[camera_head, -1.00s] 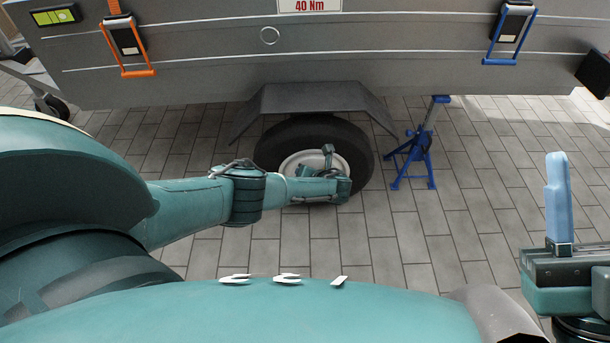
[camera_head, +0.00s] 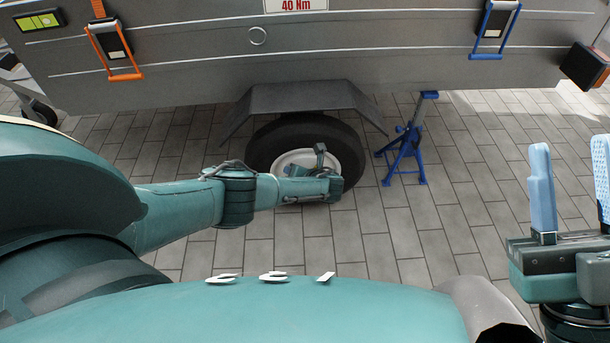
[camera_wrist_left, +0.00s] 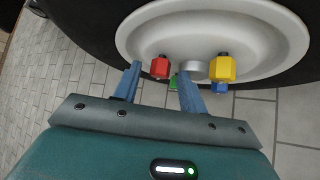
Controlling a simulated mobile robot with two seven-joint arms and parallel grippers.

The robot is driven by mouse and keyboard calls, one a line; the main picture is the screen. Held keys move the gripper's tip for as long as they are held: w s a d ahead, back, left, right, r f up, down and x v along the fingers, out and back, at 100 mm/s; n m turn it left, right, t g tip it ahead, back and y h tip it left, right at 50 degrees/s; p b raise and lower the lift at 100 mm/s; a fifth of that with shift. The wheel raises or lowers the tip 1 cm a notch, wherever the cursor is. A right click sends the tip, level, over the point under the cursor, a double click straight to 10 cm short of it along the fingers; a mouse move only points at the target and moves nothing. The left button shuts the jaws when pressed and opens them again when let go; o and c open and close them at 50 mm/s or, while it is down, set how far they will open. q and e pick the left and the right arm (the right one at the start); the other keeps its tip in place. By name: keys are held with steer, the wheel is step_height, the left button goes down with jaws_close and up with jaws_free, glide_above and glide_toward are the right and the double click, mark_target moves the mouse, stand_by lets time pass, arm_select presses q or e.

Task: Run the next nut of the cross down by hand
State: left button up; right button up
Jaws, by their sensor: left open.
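The wheel (camera_head: 335,143) of the trailer has a pale rim (camera_wrist_left: 145,35) with coloured nuts around a silver hub (camera_wrist_left: 193,69). In the left wrist view there is a red nut (camera_wrist_left: 160,67), a yellow nut (camera_wrist_left: 223,68), a blue nut (camera_wrist_left: 220,87) just below the yellow one, and a green nut (camera_wrist_left: 173,83) partly hidden behind a finger. My left gripper (camera_wrist_left: 159,72) is open, with the red nut between its fingertips as seen from the wrist; contact cannot be told. My right gripper (camera_head: 570,160) is open and empty, far right of the wheel.
A blue jack stand (camera_head: 405,155) stands right of the wheel under the grey trailer side (camera_head: 330,60). A fender (camera_head: 310,97) overhangs the wheel. An orange latch (camera_head: 115,50) and a blue latch (camera_head: 493,30) are on the side.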

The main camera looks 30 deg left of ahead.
arm_select(q)
steer(key=p+v, duration=0.8)
steer(key=v, duration=0.4)
steer(key=shift+s+d+p, duration=0.15)
steer(key=shift+d+p, duration=0.1)
steer(key=shift+p, duration=0.05)
arm_select(e)
step_height(320, 180, down, 7)
steer(key=m+g+h, duration=0.2)
steer(key=m+h, duration=0.4)
steer(key=h, duration=0.1)
steer(key=shift+s+f, duration=0.2)
steer(key=shift+s, duration=0.2)
arm_select(q)
steer(key=shift+r, duration=0.1)
